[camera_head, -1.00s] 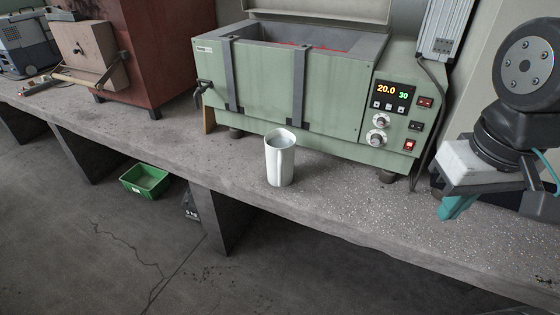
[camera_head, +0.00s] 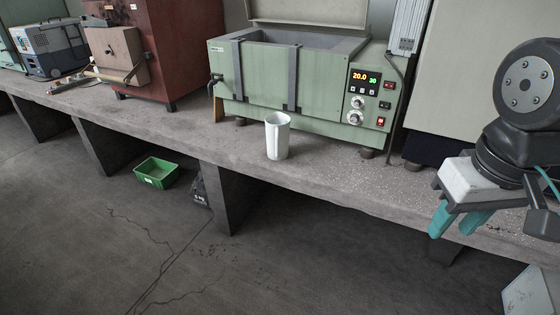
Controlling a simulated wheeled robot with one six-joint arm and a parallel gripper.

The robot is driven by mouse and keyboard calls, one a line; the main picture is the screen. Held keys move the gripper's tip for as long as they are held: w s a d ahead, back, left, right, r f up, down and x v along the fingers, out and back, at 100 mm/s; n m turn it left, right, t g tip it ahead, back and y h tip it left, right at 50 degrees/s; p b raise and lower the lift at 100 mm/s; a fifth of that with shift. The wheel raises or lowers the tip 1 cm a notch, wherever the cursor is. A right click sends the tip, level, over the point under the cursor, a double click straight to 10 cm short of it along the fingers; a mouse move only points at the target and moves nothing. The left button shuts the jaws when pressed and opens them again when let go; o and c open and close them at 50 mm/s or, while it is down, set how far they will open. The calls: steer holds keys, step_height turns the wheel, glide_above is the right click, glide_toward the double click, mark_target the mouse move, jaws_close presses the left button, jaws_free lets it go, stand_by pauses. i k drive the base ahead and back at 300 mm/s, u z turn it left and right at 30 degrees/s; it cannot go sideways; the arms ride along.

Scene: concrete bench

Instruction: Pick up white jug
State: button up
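The white jug (camera_head: 278,138) stands upright on the concrete bench (camera_head: 185,125), near its front edge and in front of the green machine. My gripper (camera_head: 452,222) is at the right of the picture, well to the right of the jug and apart from it. Its teal fingers point down, with a narrow gap showing between them. Nothing shows between the fingers, but how far they are open is hard to judge from this angle.
The green machine (camera_head: 290,75) with a raised lid and lit display stands close behind the jug. A red-brown cabinet (camera_head: 165,45) stands further left. A green bin (camera_head: 156,172) sits on the floor. The bench is clear on both sides of the jug.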

mark_target(278, 141)
steer(key=z, duration=0.35)
steer(key=k, duration=0.2)
steer(key=u, duration=1.55)
steer(key=i, duration=1.35)
steer(key=z, duration=0.5)
steer(key=i, duration=0.65)
steer(key=z, duration=0.55)
